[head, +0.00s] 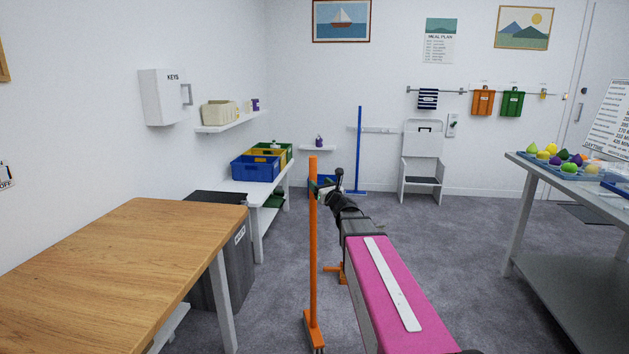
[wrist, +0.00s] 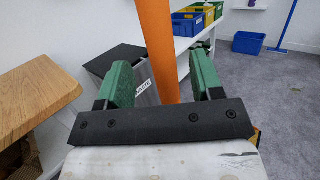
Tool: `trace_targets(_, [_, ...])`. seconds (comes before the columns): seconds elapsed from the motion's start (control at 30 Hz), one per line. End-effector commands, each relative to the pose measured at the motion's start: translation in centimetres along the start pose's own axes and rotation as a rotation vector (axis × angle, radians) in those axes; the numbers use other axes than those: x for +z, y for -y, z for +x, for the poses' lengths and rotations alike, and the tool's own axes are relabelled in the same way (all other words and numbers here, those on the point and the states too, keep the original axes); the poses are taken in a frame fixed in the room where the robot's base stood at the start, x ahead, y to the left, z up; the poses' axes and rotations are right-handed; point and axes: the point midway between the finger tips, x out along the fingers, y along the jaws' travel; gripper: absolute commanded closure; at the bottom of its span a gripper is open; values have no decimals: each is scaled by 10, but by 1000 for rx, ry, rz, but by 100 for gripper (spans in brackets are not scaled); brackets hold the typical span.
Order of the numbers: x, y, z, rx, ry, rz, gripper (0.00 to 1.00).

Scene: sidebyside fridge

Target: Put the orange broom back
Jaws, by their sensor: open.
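The orange broom (head: 313,240) stands upright on the floor between the wooden table and my arm, its head (head: 315,332) at the bottom. My gripper (head: 324,186) is at the upper part of its handle, with jaws open. In the wrist view, the handle (wrist: 158,45) rises between the two green fingers of my gripper (wrist: 162,80), with a gap showing on each side. A blue broom (head: 360,150) stands upright at the back wall, by a white rail (head: 382,129).
The wooden table (head: 120,255) and a dark bin (head: 232,270) are close on the left. A white bench (head: 264,190) holds several coloured crates. A grey table (head: 580,182) stands at right. A white step chair (head: 421,165) is at the back wall. The carpet (head: 440,235) between is clear.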

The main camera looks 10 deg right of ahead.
Motion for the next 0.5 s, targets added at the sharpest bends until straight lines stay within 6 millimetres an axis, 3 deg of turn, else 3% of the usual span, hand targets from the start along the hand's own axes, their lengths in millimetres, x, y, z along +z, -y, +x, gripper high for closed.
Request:
trace_targets(0.03, [1,-2,-15,-1,-1,0,40])
trace_targets(0.2, [1,-1,-40,-1,0,0,40])
trace_targets(0.5, [-4,-7,-48,24,-14,-45,40])
